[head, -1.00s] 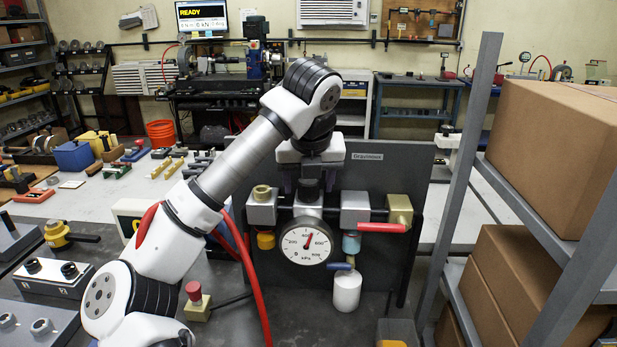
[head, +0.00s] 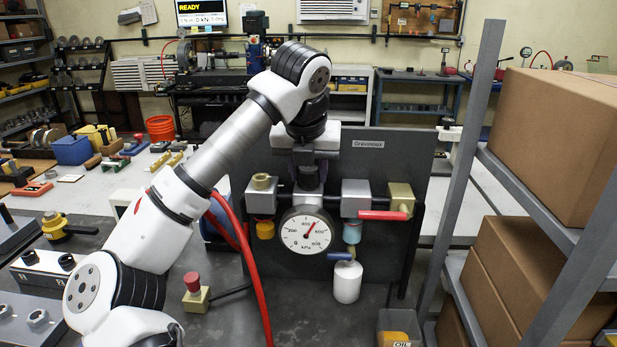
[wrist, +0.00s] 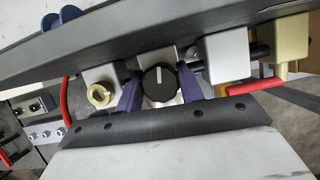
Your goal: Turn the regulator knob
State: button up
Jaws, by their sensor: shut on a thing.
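The regulator knob (wrist: 159,82) is round and black with a white pointer line, on top of the regulator in the wrist view. The two purple fingers of my gripper (wrist: 160,90) stand on either side of it, shut on the knob. In the head view my gripper (head: 308,178) points down above the pressure gauge (head: 307,232) and hides most of the knob. The gauge has a white face in kPa, and its red needle points up and right, between 400 and 600.
A brass-capped block (head: 261,190) stands left of the regulator. A filter block (head: 356,196) and a red lever (head: 383,215) are to the right. A red hose (head: 256,285) hangs beside my arm. A shelf post (head: 461,170) with cardboard boxes stands at right.

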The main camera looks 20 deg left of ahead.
jog(key=shift+m+h, duration=0.3)
jog(key=shift+m, duration=0.6)
jog(key=o, duration=1)
jog(key=b+v, duration=0.3)
jog(key=v, duration=1.1)
jog(key=shift+s+f, duration=0.1)
jog(key=shift+s, duration=0.1)
jog(key=shift+f, duration=0.15)
